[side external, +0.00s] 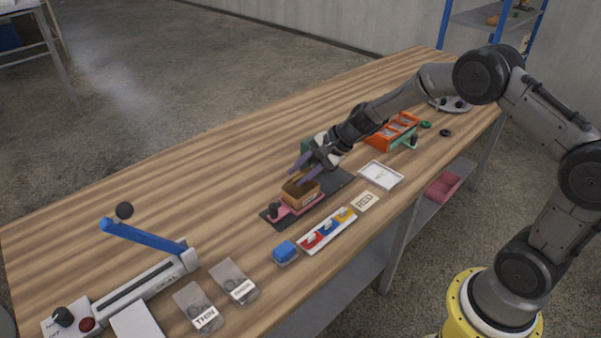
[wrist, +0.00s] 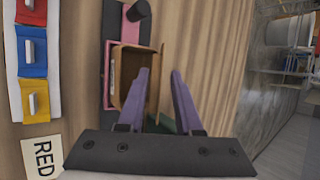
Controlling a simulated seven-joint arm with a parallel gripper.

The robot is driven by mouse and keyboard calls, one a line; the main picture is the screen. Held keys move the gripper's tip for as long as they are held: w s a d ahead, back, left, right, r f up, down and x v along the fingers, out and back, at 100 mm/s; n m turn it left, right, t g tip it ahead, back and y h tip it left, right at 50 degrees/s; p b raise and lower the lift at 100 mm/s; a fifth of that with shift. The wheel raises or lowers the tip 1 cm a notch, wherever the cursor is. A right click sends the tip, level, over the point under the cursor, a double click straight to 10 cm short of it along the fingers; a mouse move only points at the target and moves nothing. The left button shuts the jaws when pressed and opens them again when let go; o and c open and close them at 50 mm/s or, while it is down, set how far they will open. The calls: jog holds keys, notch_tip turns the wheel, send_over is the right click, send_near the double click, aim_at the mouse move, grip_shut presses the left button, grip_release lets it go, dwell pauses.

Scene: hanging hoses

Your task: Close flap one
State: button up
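A small brown open-topped box (side external: 303,191) with a pale label on its side sits in a pink fixture (side external: 289,213) on a dark base plate. The box (wrist: 129,65) also shows in the wrist view, its hollow inside visible. Which edge carries flap one I cannot tell. My gripper (side external: 297,174) is just above the far side of the box.
A dark knob (side external: 273,211) stands at the fixture's near end. A tray of red, blue and yellow pieces (side external: 328,231), a blue block (side external: 285,252) and a RED card (side external: 365,201) lie in front. A sealer with a raised blue arm (side external: 145,239) stands left.

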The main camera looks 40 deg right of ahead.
aim_at(288, 184)
grip_shut()
jog(key=shift+s+t, duration=0.15)
jog(key=shift+t, duration=0.15)
dwell(0.8)
jog(key=shift+s+f+n+t, duration=0.2)
jog(key=shift+s+f+t, duration=0.05)
jog(key=shift+t, duration=0.35)
jog(key=shift+s+f+n+t, duration=0.2)
jog(key=shift+s+f+t, duration=0.05)
jog(key=shift+t, duration=0.35)
jog(key=shift+s+f+n+t+y, duration=0.3)
jog(key=shift+f+t, duration=0.2)
jog(key=shift+t, duration=0.6)
jog(key=shift+s+f+t, duration=0.1)
jog(key=shift+f+t, duration=0.05)
jog(key=shift+t, duration=0.35)
